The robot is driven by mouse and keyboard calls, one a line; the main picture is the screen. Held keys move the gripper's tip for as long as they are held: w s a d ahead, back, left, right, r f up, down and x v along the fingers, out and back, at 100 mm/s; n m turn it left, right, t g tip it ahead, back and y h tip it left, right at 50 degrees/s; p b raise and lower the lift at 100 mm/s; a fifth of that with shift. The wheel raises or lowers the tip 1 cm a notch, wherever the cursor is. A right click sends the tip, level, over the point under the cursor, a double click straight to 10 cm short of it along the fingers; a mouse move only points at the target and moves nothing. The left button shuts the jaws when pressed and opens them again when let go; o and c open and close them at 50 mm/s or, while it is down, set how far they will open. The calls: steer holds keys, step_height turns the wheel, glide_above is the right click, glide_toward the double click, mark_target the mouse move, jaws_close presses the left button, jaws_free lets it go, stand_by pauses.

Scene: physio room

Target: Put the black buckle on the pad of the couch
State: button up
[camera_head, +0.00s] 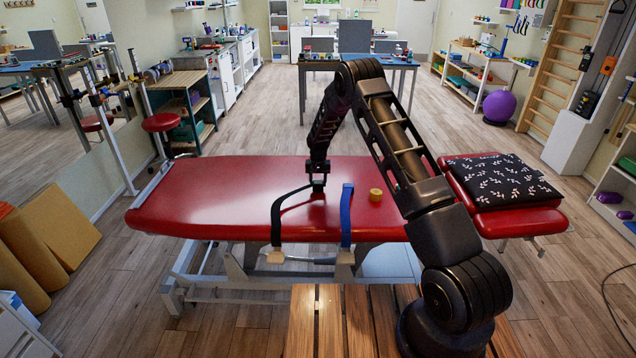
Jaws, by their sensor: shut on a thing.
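The red couch (230,190) stands in front of me, its long pad (215,195) mostly bare. My gripper (318,185) reaches down over the middle of the pad. It is shut on the black buckle (318,188) at the end of a black strap. The buckle is small and dark, and mostly hidden by the fingers. The black strap (276,220) runs left from the gripper, bends, and hangs over the pad's near edge to a pale block (275,257). A shadow lies on the pad under the strap. Whether the buckle touches the pad is unclear.
A blue strap (346,215) lies over the near edge, right of the black one. A patterned black cushion (505,180) is at the couch's right end. The pad's left half is clear.

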mark_target(318, 181)
steer(key=shift+f, duration=0.1)
steer(key=o, duration=1)
steer(key=shift+o, duration=0.2)
step_height(318, 181, up, 12)
steer(key=shift+r, duration=0.2)
